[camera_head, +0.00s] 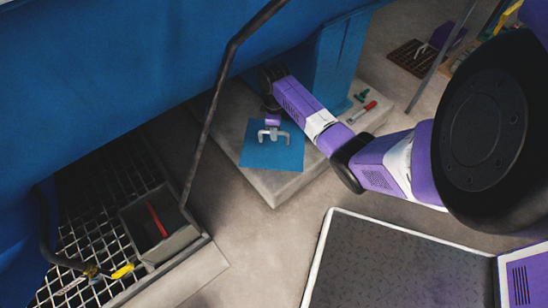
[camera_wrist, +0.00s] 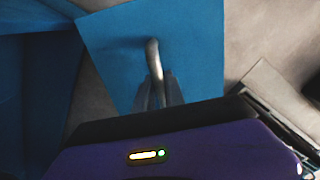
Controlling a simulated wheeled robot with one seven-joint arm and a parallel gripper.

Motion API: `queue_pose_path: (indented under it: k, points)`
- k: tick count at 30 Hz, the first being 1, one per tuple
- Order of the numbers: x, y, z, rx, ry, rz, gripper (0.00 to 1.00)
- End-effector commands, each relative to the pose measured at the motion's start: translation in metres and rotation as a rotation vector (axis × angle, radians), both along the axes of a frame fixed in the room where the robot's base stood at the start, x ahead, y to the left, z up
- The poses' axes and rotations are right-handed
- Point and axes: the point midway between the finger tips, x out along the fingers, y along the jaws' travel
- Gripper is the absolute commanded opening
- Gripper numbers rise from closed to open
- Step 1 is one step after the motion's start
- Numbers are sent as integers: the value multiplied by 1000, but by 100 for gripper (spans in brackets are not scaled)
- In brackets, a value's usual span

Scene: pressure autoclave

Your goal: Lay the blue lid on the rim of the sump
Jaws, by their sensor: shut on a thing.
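The blue lid (camera_head: 257,157) is a flat square plate with a pale bar handle (camera_head: 285,136). In the head view it is over the concrete plinth (camera_head: 275,187); I cannot tell whether it touches the plinth. My gripper (camera_head: 273,130) is above the lid, shut on its handle. In the wrist view the lid (camera_wrist: 190,45) lies beyond my fingers (camera_wrist: 158,92), with the handle (camera_wrist: 153,58) between them. An open grey box, seemingly the sump (camera_head: 183,241), is set at the grating, lower left in the head view. A red object (camera_head: 157,220) shows inside it.
A metal grating (camera_head: 115,185) surrounds part of the box, with a yellow-handled tool (camera_head: 121,271) on it. A dark bent rail (camera_head: 212,105) rises between box and lid. The large blue body (camera_head: 110,60) fills the upper left. A red-and-white tool (camera_head: 362,112) lies on the plinth.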

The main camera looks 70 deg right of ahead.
Motion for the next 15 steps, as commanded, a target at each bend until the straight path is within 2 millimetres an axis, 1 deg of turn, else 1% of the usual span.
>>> queue_pose_path:
  k: [2,5,12,15]
  points:
    - [1,-1,0,-2,-1,0,0]
    - [0,-1,-9,-2,0,-1,0]
    - [0,-1,-44,-1,0,0,0]
    - [0,-1,-51,-2,-1,0,0]
